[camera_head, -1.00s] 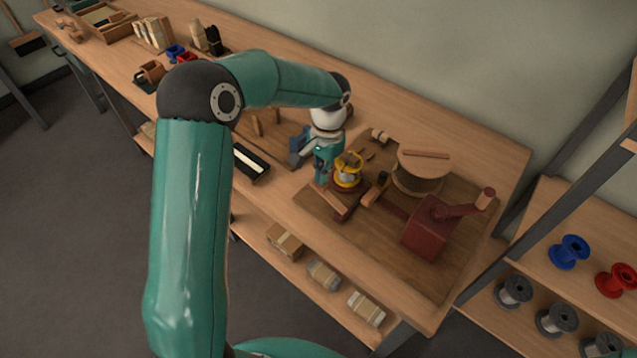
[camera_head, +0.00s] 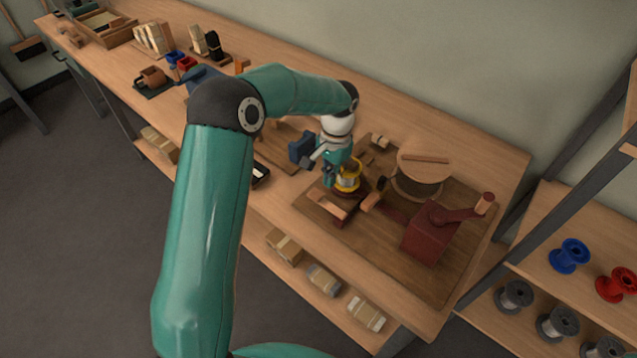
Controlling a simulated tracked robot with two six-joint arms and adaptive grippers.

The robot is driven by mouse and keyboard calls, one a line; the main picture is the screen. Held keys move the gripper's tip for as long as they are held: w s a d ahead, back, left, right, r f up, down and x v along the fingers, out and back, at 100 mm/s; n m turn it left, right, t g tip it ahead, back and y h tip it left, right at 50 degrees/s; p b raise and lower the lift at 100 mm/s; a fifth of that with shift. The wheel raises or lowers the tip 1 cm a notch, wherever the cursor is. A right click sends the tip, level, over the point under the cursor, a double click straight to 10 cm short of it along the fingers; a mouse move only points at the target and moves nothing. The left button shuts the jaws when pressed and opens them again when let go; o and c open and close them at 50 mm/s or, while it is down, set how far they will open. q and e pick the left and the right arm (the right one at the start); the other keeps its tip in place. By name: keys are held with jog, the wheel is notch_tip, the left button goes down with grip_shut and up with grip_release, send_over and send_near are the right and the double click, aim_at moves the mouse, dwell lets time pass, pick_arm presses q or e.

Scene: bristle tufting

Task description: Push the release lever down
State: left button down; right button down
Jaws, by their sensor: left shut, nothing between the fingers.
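On the dark wooden board (camera_head: 440,277) stands a dark red fixture with a yellow-rimmed spool (camera_head: 349,178) of pale wire. A wooden-topped piece (camera_head: 331,206) lies at its front left, and a wooden handle (camera_head: 370,203) with a black knob just behind it sits at its right. I cannot tell for sure which of these is the release lever. My left gripper (camera_head: 329,182) is shut and empty, pointing down at the left side of the spool, just above the wooden-topped piece. Contact cannot be made out. My right gripper is not in view.
Right of the spool stand a round drum (camera_head: 416,190) with a wooden stick on top and a dark red crank box (camera_head: 429,234). A blue block (camera_head: 301,148) shows beside my left wrist. A shelf with spools (camera_head: 569,256) stands at the right.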

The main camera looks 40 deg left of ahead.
pick_arm(q)
notch_tip(320, 180, up, 12)
jog(key=w, duration=0.1)
dwell(0.7)
jog(key=shift+f, duration=0.15)
